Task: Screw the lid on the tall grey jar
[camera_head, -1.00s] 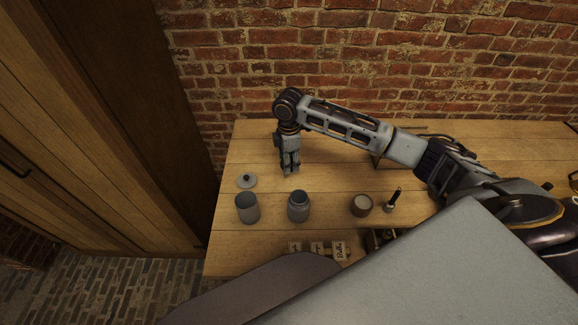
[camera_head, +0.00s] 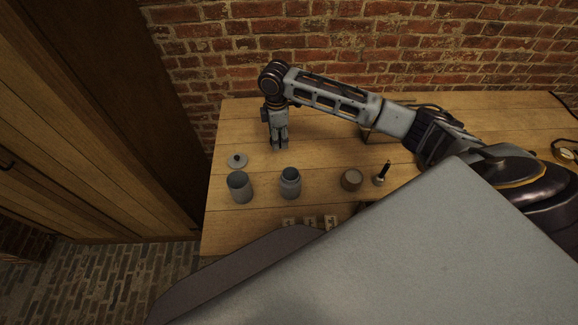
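Two grey jars stand upright and open on the wooden table. The left grey jar (camera_head: 240,188) is a plain cylinder; the right grey jar (camera_head: 290,184) has a narrower neck. I cannot tell surely which is the tall one. A grey lid with a small knob (camera_head: 237,160) lies flat on the table just behind the left jar. My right gripper (camera_head: 279,148) points down behind the right jar and to the right of the lid, apart from both. Its fingers look close together with nothing seen between them, but their opening is unclear. My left gripper is not in view.
A small brown round pot (camera_head: 351,180) and a dark-handled tool (camera_head: 382,174) stand to the right of the jars. Small lettered blocks (camera_head: 310,223) lie near the front edge. A brick wall (camera_head: 400,50) backs the table (camera_head: 225,225). A box-like frame sits behind my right forearm.

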